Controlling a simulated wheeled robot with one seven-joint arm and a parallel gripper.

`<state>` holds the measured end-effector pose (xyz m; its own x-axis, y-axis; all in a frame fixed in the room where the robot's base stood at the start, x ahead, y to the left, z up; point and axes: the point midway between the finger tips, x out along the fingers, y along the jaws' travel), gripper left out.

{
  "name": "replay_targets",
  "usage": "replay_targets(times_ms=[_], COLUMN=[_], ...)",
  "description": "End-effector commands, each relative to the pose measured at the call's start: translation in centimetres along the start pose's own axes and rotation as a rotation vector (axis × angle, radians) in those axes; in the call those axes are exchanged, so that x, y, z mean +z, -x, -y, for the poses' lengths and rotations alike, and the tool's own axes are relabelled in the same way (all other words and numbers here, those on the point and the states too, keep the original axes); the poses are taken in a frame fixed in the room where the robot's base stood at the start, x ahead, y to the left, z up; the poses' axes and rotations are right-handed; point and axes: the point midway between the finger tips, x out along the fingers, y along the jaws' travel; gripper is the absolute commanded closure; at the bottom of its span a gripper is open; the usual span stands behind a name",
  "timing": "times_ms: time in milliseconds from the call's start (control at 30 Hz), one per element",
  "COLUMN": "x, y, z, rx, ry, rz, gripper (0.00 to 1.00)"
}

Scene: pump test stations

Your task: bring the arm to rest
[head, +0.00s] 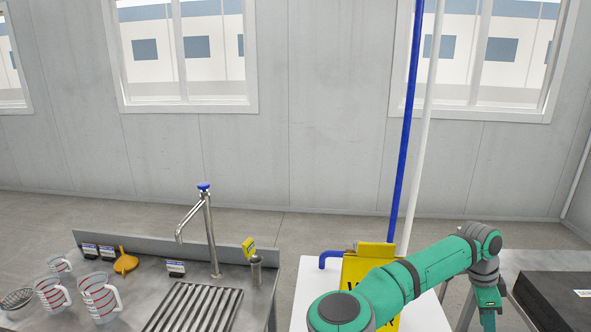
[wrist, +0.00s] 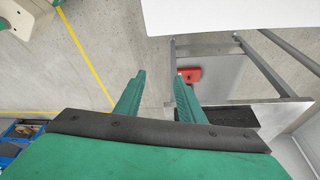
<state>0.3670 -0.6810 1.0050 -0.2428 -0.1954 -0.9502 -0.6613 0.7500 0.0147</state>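My green arm reaches across the lower right of the head view, over a white-topped table (head: 305,290).
At left is a steel sink bench (head: 130,310) with a tap (head: 211,235), measuring jugs (head: 100,297) and an orange funnel (head: 125,262). A yellow sign (head: 365,270) and a blue pipe (head: 404,140) stand behind my arm. A black box (head: 555,300) lies right.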

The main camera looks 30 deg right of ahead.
Motion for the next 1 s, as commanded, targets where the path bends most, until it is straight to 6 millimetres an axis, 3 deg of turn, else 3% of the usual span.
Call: replay_targets(times_ms=[100,200,400,567,733,1000], x=[-2.1,-4.8,-9.0,-11.3,-12.4,-11.0], y=[-3.7,-6.0,-7.7,-6.8,-4.6,0.3], z=[-3.0,-5.8,-10.6,-13.3,-15.2,-16.4], rx=[0.076,0.127,0.170,0.147,0.070,-0.149], ry=[-0.070,-0.137,-0.230,-0.266,-0.272,-0.209], rz=[-0.154,-0.311,-0.634,-0.896,-1.164,-1.541], gripper=[0.64,0.64,0.64,0.64,0.64,0.64])
